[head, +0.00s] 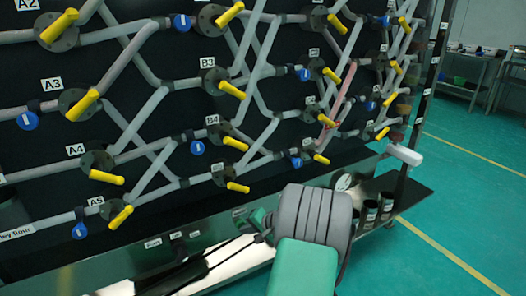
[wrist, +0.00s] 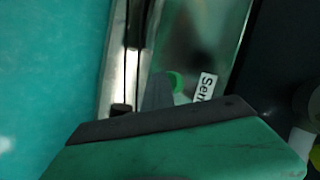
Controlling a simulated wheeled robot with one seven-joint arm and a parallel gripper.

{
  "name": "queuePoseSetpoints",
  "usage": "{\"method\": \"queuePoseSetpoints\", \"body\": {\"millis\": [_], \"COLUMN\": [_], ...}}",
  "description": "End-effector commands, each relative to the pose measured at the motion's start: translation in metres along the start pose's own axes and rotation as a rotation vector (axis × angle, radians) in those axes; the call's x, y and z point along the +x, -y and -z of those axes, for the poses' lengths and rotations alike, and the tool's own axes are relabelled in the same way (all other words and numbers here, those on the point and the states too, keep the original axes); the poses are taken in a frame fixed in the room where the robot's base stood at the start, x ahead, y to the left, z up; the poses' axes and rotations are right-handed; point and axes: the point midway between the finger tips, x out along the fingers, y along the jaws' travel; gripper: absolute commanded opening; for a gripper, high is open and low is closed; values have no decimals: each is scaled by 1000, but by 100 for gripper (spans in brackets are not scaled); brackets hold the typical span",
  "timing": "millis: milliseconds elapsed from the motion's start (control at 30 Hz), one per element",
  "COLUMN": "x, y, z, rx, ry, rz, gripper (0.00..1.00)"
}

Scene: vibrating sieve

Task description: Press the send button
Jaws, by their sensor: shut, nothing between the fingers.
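The send button is a small round green button (wrist: 177,81) on the metal ledge, partly hidden in the wrist view. A white label reading "Sen" (wrist: 205,87) lies just right of it, its end covered by my gripper's body. My gripper (wrist: 159,85) is shut and empty. Its grey fingertips show immediately left of the button, overlapping its edge in the picture; I cannot tell whether they touch it. In the head view my arm reaches down to the ledge and hides the button.
A black panel (head: 20,82) behind the ledge carries clear pipes, yellow-handled valves (head: 82,106) and blue tags. Dark jars (head: 369,213) stand on the ledge (head: 405,193) right of my arm. More small labels (head: 153,243) sit to the left. Green floor lies open to the right.

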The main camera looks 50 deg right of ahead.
Motion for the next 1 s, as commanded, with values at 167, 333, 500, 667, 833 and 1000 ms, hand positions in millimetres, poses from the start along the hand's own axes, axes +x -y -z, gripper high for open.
{"method": "queuePoseSetpoints", "body": {"millis": [167, 333, 500, 667, 833, 1000], "x": [4, 4, 0, -2, -4, -17], "y": [4, 5, 5, 2, 1, -7], "z": [3, 4, 2, 1, 1, -7], "rx": [-3, -4, -5, -6, -3, 1], "ry": [-2, -3, -4, -5, -5, -6], "rz": [1, 3, 4, 4, 3, 1], "gripper": [0, 0, 0, 0, 0, 0]}}
